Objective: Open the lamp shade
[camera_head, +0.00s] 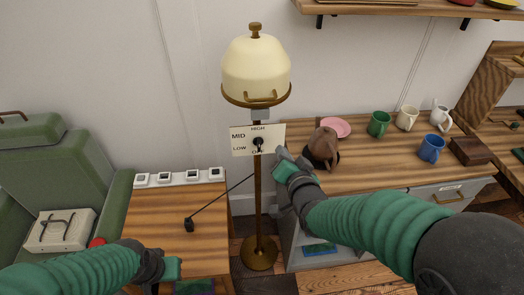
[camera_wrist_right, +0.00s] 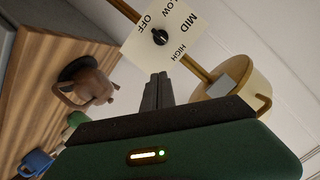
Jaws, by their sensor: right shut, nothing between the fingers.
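The lamp shade (camera_head: 257,72) is a cream dome with a brass rim and a brass knob (camera_head: 255,31) on top. It sits on a brass pole; part of it also shows in the right wrist view (camera_wrist_right: 242,88). Below it is a white plate (camera_head: 243,143) marked OFF, LOW, MID and HIGH, with a black dial (camera_head: 258,142). My right gripper (camera_head: 280,153) is shut and empty, just right of the plate and below the shade. Its fingers (camera_wrist_right: 159,80) point toward the plate in the wrist view. My left gripper (camera_head: 174,268) is low at the left; its fingers are unclear.
A wooden side table (camera_head: 165,215) with a row of switches stands left of the pole. A counter (camera_head: 370,169) at right holds a brown teapot (camera_head: 322,147), a pink plate (camera_head: 336,127) and several mugs. A shelf (camera_head: 400,11) hangs above. A green chair (camera_head: 60,170) is far left.

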